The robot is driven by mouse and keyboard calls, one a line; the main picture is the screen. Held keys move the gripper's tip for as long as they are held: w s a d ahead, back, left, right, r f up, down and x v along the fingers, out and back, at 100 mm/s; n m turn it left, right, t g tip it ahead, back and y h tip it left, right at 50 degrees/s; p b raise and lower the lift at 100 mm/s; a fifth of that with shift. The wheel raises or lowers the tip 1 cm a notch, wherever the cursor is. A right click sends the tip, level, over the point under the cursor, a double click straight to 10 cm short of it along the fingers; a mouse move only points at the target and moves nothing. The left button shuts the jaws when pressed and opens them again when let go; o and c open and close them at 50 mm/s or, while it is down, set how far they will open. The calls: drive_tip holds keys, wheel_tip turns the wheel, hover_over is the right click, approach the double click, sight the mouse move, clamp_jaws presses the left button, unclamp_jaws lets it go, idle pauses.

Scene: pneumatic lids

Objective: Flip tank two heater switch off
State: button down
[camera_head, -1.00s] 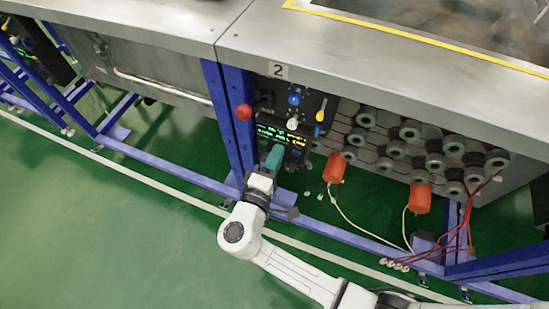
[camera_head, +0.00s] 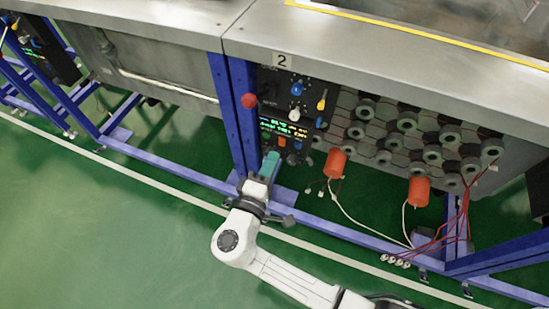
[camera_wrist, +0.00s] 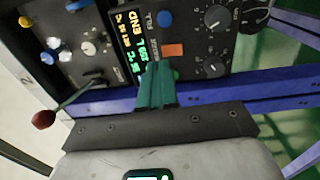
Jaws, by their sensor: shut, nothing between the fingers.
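The control panel of tank two (camera_head: 270,88) hangs under the tank edge below a label "2" (camera_head: 282,60). It bears a lit display (camera_head: 284,130), which also shows turned on its side in the wrist view (camera_wrist: 128,40). In the wrist view an orange rectangular switch (camera_wrist: 172,50) sits beside a blue button (camera_wrist: 165,18) and black dials (camera_wrist: 213,17). I cannot read which control is the heater switch. My gripper (camera_head: 271,160), with teal fingers, is shut and empty at the panel's lower edge. In the wrist view its tips (camera_wrist: 158,68) stand just below the orange switch and partly hide a green control.
A red-knobbed lever (camera_head: 249,100) sticks out at the panel's left, near a blue frame post (camera_head: 222,100). Orange cylinders (camera_head: 336,163) with loose cables hang at the right. Open green floor (camera_head: 120,220) lies at the left.

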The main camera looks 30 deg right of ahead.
drive_tip(key=v, duration=0.9)
drive_tip(key=shift+a, duration=0.15)
drive_tip(key=shift+r, duration=0.15)
